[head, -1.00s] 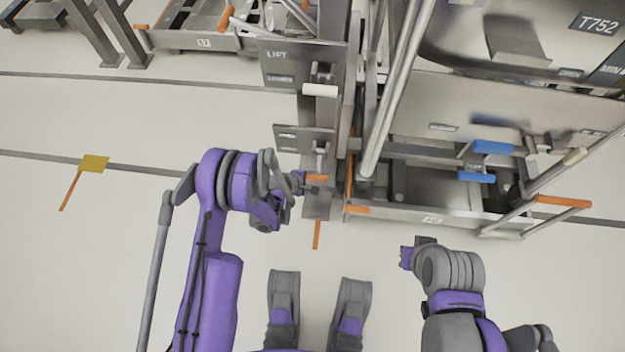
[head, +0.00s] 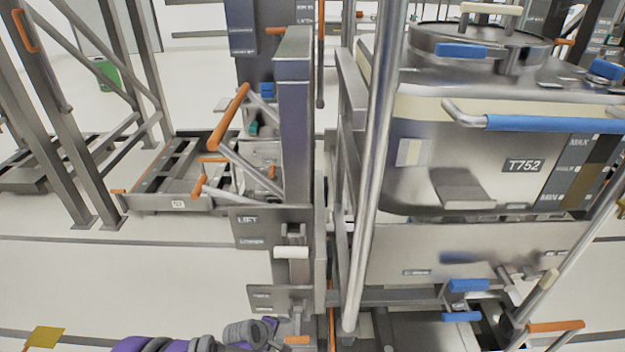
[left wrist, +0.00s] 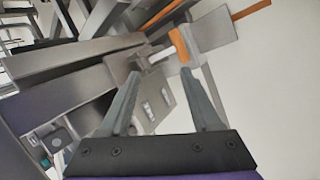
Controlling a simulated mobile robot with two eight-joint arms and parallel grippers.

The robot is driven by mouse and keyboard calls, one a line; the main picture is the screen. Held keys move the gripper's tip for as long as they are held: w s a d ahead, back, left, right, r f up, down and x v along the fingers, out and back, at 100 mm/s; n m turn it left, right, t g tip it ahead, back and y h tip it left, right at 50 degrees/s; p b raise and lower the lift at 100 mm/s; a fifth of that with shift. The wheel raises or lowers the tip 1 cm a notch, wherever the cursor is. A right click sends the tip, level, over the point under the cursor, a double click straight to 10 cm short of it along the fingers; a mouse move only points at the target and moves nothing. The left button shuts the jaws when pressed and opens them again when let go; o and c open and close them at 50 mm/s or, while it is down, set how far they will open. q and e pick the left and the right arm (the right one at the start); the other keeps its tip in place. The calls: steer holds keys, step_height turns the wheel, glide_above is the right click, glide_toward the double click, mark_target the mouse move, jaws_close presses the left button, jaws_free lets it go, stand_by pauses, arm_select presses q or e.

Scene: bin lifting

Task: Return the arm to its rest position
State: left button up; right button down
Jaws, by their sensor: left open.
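My left gripper (head: 275,333) is at the bottom edge of the head view, partly cut off, with purple and grey arm links to its left. It is beside the lower lever with an orange grip (head: 297,340) on the lift column. In the left wrist view my left gripper (left wrist: 160,70) is open, its two grey fingers apart. The orange-gripped lever (left wrist: 179,46) shows just beyond the fingertips; I cannot tell whether they touch. My right gripper is outside the head view.
The lift column (head: 293,130) carries a LIFT panel (head: 250,222) with a white-gripped lever (head: 291,252). A steel bin marked T752 (head: 470,150) stands at right. A metal frame (head: 65,120) is at left. Open floor (head: 130,280) lies left of the column.

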arm_select(q)
steer(key=s+a+r+m+y, duration=0.1)
steer(key=s+a+r+m, duration=0.15)
steer(key=s+r, duration=0.35)
steer(key=s+a+r+m+y, duration=0.1)
steer(key=s+r+m, duration=0.25)
steer(key=r, duration=0.45)
steer(key=s+a+r+m+g+y, duration=0.1)
steer(key=s+a+r+m, duration=0.15)
steer(key=s, duration=0.65)
steer(key=s+a+r+m+y, duration=0.1)
steer(key=s+a+r+m, duration=0.2)
steer(key=s, duration=0.7)
step_height(320, 180, up, 27)
steer(key=w+m+p, duration=0.1)
steer(key=p, duration=2.2)
steer(key=shift+w+d+t+p, duration=0.2)
steer(key=shift+d+t+p, duration=0.05)
steer(key=shift+t+p, duration=0.05)
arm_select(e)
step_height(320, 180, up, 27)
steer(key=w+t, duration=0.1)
arm_select(q)
steer(key=shift+s, duration=0.15)
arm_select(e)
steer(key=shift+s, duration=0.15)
